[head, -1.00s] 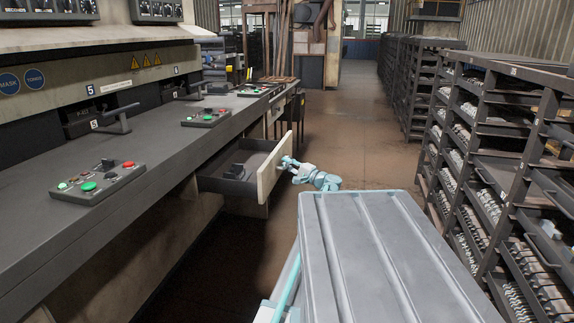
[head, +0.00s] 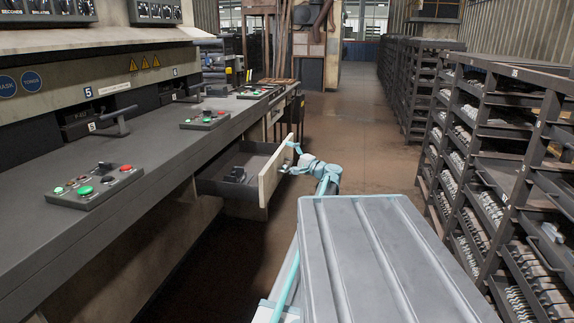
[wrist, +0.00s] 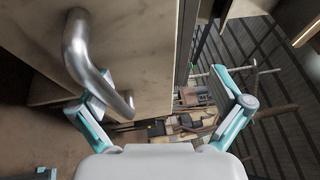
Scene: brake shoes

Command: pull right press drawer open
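The right press drawer (head: 240,160) stands pulled out from under the long press counter, with its dark inside showing in the head view. Its pale front panel (head: 272,178) faces my arm. My gripper (head: 290,160) is at the outer face of that panel. In the wrist view, the curved metal handle (wrist: 88,62) is on the panel at the left. My gripper (wrist: 165,100) is open there, fingers wide apart. The handle's lower end is close to the left finger; I cannot tell if they touch. The right finger is clear of the handle, beyond the panel's edge.
The press counter (head: 150,155) with button boxes (head: 95,185) runs along the left. Dark racks of metal parts (head: 480,190) line the right side. The brown aisle floor (head: 350,125) is clear ahead. A small dark object (head: 235,174) lies in the drawer.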

